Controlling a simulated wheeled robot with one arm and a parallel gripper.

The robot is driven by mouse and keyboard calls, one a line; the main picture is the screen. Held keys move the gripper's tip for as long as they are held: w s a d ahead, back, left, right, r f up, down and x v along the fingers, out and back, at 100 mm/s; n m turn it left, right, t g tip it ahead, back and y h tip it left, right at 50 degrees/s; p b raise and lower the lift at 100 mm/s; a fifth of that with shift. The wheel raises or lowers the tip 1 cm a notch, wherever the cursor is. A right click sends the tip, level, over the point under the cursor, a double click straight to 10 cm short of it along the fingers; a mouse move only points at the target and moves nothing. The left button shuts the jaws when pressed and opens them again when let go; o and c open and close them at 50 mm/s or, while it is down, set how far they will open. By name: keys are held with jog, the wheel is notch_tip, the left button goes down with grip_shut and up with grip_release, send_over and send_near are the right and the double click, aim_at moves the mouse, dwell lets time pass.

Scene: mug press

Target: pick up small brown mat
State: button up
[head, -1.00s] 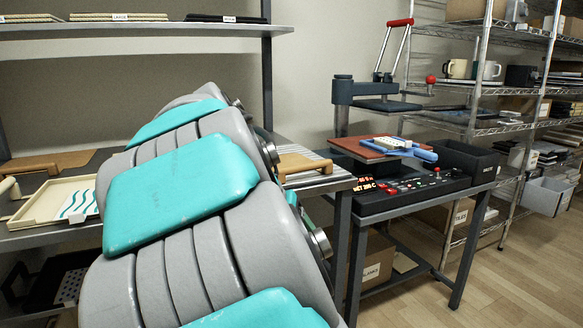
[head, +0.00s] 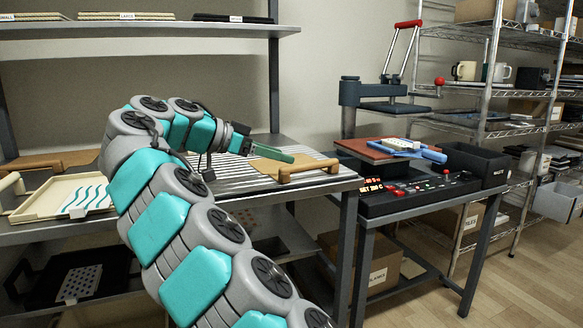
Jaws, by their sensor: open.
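A low stack of thin brown mats (head: 38,18) sits on the upper shelf at the far left, with a white label reading SMALL at its left end. My gripper (head: 270,153) is in the middle of the head view, above the ribbed worktop and well below and right of both stacks. A flat green piece shows at its end; the jaws are open and I see nothing held.
A wooden board with a handle (head: 290,168) lies close below my gripper. A cream tray (head: 38,198) with wavy teal lines is at left. The press (head: 375,92) stands at right. The upper shelf's front edge (head: 190,30) and post (head: 274,85) lie above the worktop.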

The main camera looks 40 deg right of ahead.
aim_at(306, 163)
jog(key=shift+x, duration=3.9)
jog(key=shift+w, duration=0.2)
grip_shut()
